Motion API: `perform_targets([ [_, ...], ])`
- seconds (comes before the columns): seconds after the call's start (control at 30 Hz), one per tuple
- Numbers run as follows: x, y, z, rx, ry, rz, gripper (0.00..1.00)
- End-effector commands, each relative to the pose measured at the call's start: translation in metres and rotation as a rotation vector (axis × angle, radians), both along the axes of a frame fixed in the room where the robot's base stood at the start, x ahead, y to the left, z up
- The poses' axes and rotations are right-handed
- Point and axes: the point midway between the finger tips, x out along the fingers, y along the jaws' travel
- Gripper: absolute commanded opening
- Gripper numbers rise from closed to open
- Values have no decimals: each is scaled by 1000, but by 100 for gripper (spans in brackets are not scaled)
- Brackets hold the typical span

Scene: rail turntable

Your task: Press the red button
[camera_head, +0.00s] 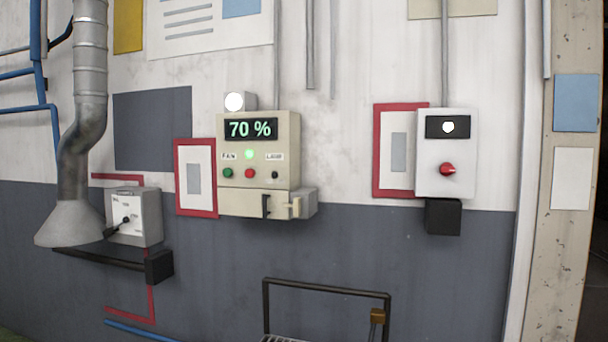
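A small round red button (250,173) sits on the beige control panel (289,130) in the middle of the wall. It is between a green button (228,173) on its left and a small black knob or switch (274,174) on its right. A lit green lamp (249,154) is above it, and the display (251,129) reads "70 %". A larger red knob or button (447,169) is on the white box (463,149) to the right, under a lit white lamp (448,127). My gripper is not in view.
A grey box with a lever (149,215) and a metal duct with a hood (69,222) are at the left. A black rail frame (325,287) stands low in front. A latch box (236,203) juts out under the beige panel.

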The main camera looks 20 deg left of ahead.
Motion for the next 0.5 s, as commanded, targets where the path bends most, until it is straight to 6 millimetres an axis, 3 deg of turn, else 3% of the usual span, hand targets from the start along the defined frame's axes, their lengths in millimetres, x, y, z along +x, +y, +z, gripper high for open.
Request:
perform_targets([
  [0.33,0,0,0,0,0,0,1],
  [0.5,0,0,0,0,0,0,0],
])
